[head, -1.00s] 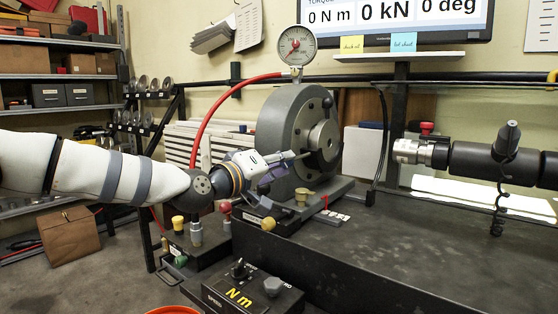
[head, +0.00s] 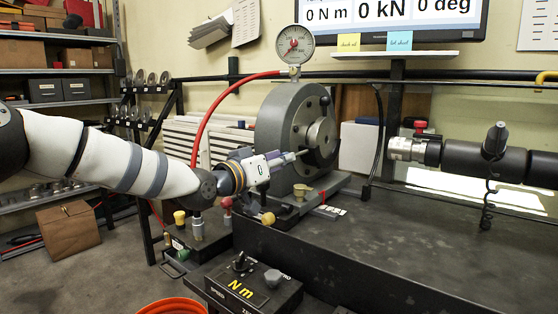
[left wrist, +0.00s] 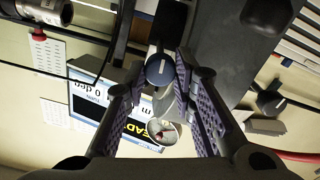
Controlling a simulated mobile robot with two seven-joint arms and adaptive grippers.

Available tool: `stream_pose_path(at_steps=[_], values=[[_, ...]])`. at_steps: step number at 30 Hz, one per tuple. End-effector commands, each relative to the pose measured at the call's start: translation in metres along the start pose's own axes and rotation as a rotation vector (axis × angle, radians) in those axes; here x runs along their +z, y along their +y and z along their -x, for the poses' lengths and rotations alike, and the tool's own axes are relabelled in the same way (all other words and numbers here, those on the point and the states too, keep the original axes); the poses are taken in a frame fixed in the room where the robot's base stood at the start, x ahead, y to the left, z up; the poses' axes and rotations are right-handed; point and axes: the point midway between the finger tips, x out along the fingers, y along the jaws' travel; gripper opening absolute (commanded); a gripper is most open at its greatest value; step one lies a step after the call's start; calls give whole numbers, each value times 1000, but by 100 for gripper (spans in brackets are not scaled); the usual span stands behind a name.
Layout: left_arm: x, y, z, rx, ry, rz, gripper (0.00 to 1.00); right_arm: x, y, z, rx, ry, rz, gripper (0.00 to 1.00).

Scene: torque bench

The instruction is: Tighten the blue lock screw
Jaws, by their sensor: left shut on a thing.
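My left gripper (head: 298,155) reaches in from the left to the front of the grey round machine head (head: 277,125), beside its steel hub. In the left wrist view its purple-padded fingers (left wrist: 165,68) close on a dark blue round knob with a white line, the blue lock screw (left wrist: 159,71). In the head view the screw is hidden or too small to make out at the fingertips. My right gripper is not in view.
A dial gauge (head: 295,44) stands on top of the machine head, with a red hose (head: 212,115) behind my left arm. A black cylinder unit (head: 465,160) lies to the right. Small coloured knobs and an "N m" control box (head: 250,287) are below.

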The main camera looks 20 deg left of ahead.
Motion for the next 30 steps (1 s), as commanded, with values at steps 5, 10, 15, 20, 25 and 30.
stream_pose_path(at_steps=[5, 10, 15, 20, 25, 30], values=[[-2, 0, 0, 0, 6, -7, 0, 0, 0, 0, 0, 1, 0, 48], [-3, 0, 0, 0, 6, -6, 0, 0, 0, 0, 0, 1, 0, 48], [-3, 0, 0, 0, 7, -6, 44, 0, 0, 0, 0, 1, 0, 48], [-2, 0, 0, 0, 4, -6, 44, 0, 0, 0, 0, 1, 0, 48], [-1, 0, 3, 0, 3, -5, 44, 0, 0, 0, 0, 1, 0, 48], [-3, 0, 38, 0, 5, -4, 44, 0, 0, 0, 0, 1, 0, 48]])
